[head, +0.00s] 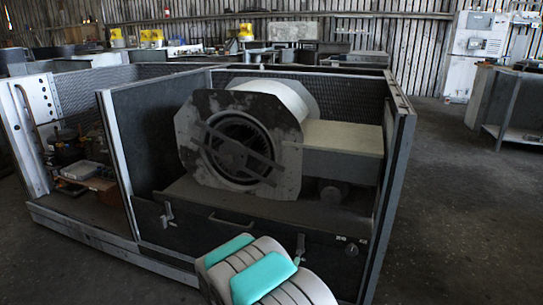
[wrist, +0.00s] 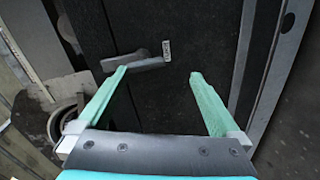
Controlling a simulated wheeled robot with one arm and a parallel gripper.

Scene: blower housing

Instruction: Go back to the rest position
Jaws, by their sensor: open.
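My gripper (wrist: 160,76) shows in the wrist view with its two teal fingers spread apart and nothing between them. Its fingertips point toward the dark front panel (wrist: 205,40) of the housing. A grey latch handle (wrist: 145,63) on that panel lies just beyond the left fingertip; I cannot tell whether they touch. In the head view, my white and teal arm (head: 262,275) reaches in at the bottom centre, in front of the housing's lower panel (head: 225,232). My gripper itself cannot be made out there.
The blower (head: 240,140) sits inside the open-topped housing (head: 150,150). Latches show on the lower panel at left (head: 167,214) and right (head: 299,248). A bay with pipes and parts (head: 85,170) is at left. Bare floor (head: 460,220) lies to the right.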

